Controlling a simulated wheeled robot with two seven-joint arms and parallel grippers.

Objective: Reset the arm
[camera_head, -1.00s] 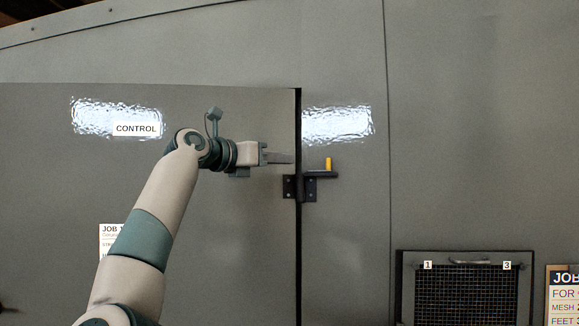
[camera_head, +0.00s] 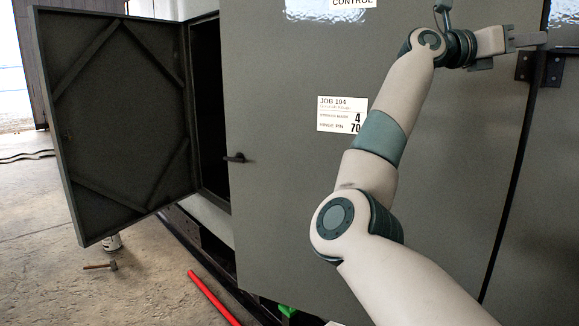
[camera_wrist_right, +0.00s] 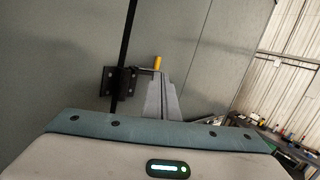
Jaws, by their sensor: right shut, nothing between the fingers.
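My right arm reaches up across the head view in front of the grey enclosure door (camera_head: 290,130). My right gripper (camera_head: 540,39) is at the upper right, its fingers together and empty, near the dark latch bracket (camera_head: 553,70) at the door's edge. In the right wrist view the closed fingers (camera_wrist_right: 162,98) point at the panel, beside the bracket (camera_wrist_right: 118,82) and the yellow-tipped handle (camera_wrist_right: 157,63). I cannot tell whether the fingers touch the handle. My left gripper is not in view.
An open door panel (camera_head: 115,130) swings out at the left beside a dark opening. A red bar (camera_head: 212,298) and a hammer (camera_head: 100,266) lie on the concrete floor. A job card (camera_head: 341,114) is on the door. A cluttered bench (camera_wrist_right: 285,135) shows at the right of the wrist view.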

